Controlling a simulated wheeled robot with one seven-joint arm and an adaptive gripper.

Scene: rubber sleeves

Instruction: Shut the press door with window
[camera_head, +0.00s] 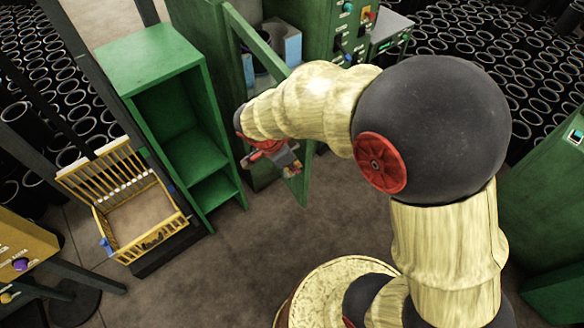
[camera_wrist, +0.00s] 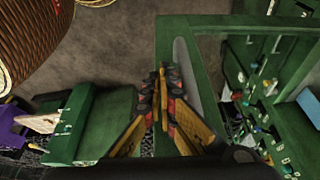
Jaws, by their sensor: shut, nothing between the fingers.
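The press door with window is a green frame (camera_head: 258,47) that stands swung open from the green press, left of the press's control panel (camera_head: 350,28). Its lower corner shows beside my gripper. In the wrist view the green door frame (camera_wrist: 240,22) runs along the top and down behind the fingers, with a greyish pane inside it. My gripper (camera_head: 291,169) is shut and empty, close to the door. In the wrist view the fingertips (camera_wrist: 162,74) lie over the frame's side bar; I cannot tell whether they touch it. My arm hides part of the door.
A green open cabinet (camera_head: 165,60) stands left of the door. A yellow crate (camera_head: 165,232) is beside it. Bare floor (camera_head: 235,265) lies in front. Racks of black sleeves (camera_head: 455,35) fill the back. Another green machine (camera_head: 545,215) stands at right.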

